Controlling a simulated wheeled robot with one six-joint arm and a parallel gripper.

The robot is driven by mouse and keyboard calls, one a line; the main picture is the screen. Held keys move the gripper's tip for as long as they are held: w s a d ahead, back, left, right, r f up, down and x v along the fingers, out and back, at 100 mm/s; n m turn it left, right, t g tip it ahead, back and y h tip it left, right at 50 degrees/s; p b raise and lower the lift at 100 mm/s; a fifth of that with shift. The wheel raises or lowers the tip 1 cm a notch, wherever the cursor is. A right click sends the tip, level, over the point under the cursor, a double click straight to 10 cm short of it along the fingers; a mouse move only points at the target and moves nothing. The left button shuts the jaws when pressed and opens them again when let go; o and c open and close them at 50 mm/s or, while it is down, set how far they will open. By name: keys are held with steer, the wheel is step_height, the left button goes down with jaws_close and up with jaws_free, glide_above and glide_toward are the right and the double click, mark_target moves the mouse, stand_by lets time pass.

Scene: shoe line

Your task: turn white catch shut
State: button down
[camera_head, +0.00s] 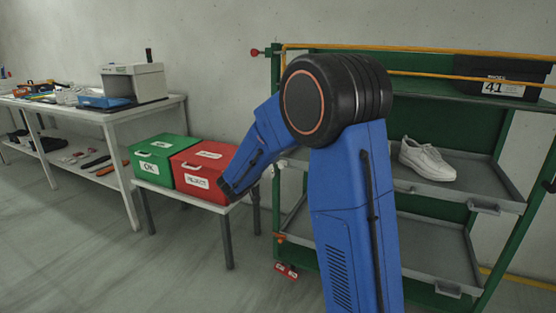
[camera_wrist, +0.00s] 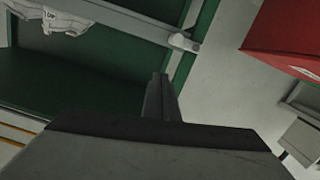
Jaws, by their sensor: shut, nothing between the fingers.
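A small whitish catch with a rounded end (camera_wrist: 182,41) sits by the green post of the rack in the wrist view, at the end of a pale tray edge. Whether it is turned shut or open I cannot tell. My gripper (camera_wrist: 160,82) is shut and empty, with its fingertips a little below the catch in the picture and apart from it.
The green rack (camera_head: 278,150) holds grey trays, a white shoe (camera_head: 427,160) and a black shoebox (camera_head: 500,76). A red box (camera_head: 202,172) and green box (camera_head: 157,160) stand on a low table to the left. A white workbench (camera_head: 128,115) stands further left. Floor in front is clear.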

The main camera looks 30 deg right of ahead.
steer(key=shift+v, duration=1.8)
steer(key=shift+s+d, duration=0.1)
steer(key=s+d+f+n+g+y, duration=0.15)
steer(key=s+g, duration=0.25)
steer(key=s, duration=1)
steer(key=s+d+g+y, duration=0.2)
steer(key=s+g+y, duration=0.1)
steer(key=s, duration=1)
steer(key=s+a+f+n+t+y, duration=0.1)
steer(key=s+a+f+n+y, duration=0.2)
steer(key=s+a+n+y, duration=0.4)
steer(key=shift+s+a+f+t+y, duration=0.25)
steer(key=shift+s+a+y, duration=0.8)
steer(key=shift+s+a, duration=3.45)
steer(key=shift+s+d+r, duration=0.1)
steer(key=shift+s+d, duration=0.8)
